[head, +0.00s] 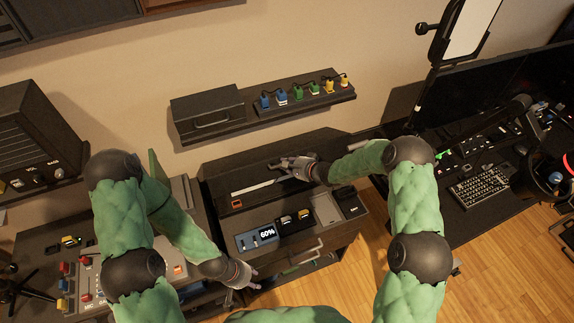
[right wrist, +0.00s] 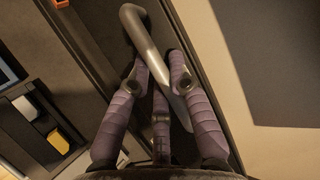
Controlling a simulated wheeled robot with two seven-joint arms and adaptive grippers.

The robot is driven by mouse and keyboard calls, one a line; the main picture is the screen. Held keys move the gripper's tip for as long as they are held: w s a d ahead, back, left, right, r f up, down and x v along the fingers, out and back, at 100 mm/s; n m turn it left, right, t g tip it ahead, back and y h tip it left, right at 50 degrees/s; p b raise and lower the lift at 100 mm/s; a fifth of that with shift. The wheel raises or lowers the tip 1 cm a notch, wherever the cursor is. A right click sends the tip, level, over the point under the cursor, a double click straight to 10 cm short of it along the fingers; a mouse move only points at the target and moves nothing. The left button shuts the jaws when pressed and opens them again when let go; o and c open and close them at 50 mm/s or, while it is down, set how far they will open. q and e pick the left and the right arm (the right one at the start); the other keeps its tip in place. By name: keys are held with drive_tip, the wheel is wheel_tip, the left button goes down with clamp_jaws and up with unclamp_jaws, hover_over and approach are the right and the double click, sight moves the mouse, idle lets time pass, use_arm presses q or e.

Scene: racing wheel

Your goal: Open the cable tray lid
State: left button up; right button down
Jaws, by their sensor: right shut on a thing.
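The cable tray lid is a long dark panel (head: 235,204) on the desk unit below the wall shelf, in the middle of the head view. It looks to lie flat; its exact edges are hard to tell from the dark unit. A pale metal bar handle (head: 252,187) runs along it. My right gripper (head: 283,166) is at the right end of this handle. In the right wrist view its purple fingers (right wrist: 160,95) close around the grey metal handle (right wrist: 141,32). My left gripper (head: 252,284) hangs low near the front of the desk unit, apart from the lid; its fingers are small.
A wall shelf (head: 305,107) with a dark box (head: 208,107) and several coloured plugs is above. A desk with a keyboard (head: 482,185) is at right. A control panel (head: 88,275) is at left.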

drive_tip(key=shift+r, duration=0.1)
drive_tip(key=c, duration=1.1)
unclamp_jaws()
drive_tip(key=v, duration=1.2)
